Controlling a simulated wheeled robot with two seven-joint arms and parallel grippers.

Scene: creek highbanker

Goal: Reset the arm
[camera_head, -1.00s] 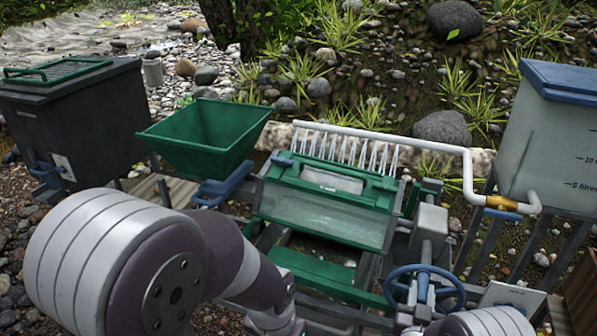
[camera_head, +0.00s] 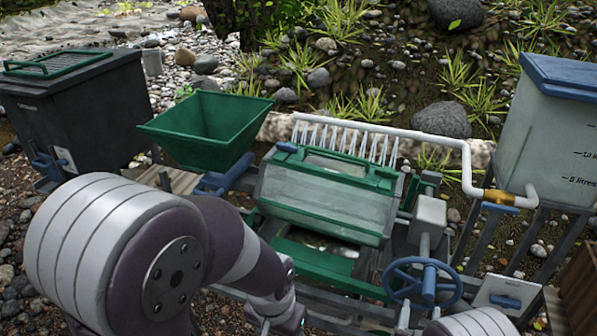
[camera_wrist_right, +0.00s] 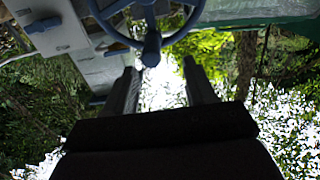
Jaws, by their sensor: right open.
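My right gripper (camera_wrist_right: 161,76) shows in the right wrist view with its two dark fingers apart and nothing between them. A blue handwheel (camera_wrist_right: 150,25) lies beyond the fingertips, at the top of that view; I see no contact with it. In the head view the same handwheel (camera_head: 423,282) stands at the lower right of the machine. My left arm (camera_head: 110,240) fills the lower left of the head view, bent, with its wrist (camera_head: 272,308) at the bottom edge. The left gripper's fingers are out of sight.
The green-framed highbanker box (camera_head: 325,205) stands in the middle, with a white spray pipe (camera_head: 390,132) behind it. A green hopper (camera_head: 205,130) and a black bin (camera_head: 75,115) are at left. A pale water tank (camera_head: 550,140) is at right. Stones and grass lie behind.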

